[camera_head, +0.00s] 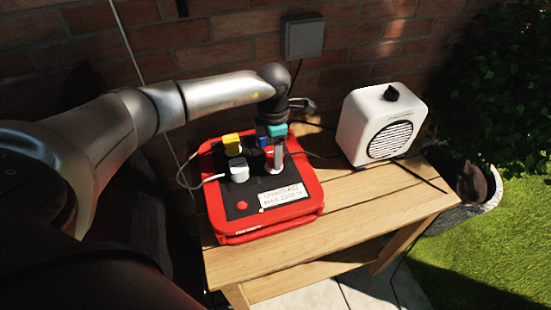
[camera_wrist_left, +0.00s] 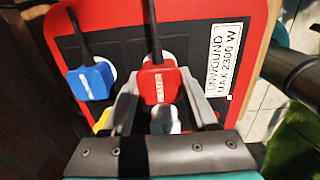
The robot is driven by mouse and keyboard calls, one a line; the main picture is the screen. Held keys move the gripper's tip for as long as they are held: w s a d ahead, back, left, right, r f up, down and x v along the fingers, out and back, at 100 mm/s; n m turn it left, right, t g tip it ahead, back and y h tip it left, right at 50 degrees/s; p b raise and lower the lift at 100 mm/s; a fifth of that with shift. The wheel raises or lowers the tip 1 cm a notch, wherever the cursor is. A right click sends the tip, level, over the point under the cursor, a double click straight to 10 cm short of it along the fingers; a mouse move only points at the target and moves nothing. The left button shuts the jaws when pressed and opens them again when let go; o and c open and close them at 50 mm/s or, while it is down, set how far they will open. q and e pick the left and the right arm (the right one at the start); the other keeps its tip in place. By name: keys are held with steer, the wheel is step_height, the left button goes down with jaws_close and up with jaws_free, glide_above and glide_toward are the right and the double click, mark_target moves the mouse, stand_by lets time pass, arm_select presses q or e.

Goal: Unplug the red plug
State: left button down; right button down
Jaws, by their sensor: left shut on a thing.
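The red plug (camera_wrist_left: 158,82) has a white label that seems to read HEATER and a black cable leading off the top of the wrist view. The fingers of my left gripper (camera_wrist_left: 160,92) lie on both sides of it, shut on it. A pale round socket shows at its edge; I cannot tell whether it is fully seated. My right gripper is not in view.
A blue plug (camera_wrist_left: 91,80) sits left of the red one in the wrist view. A yellow plug (camera_head: 231,143) and a white plug (camera_head: 239,170) stand close by on the box. A white heater-like appliance (camera_head: 357,125) stands right on the wooden table (camera_head: 345,215). A brick wall is behind.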

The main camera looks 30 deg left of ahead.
arm_select(q)
steer(key=shift+r+p, duration=1.6)
steer(key=shift+r, duration=0.55)
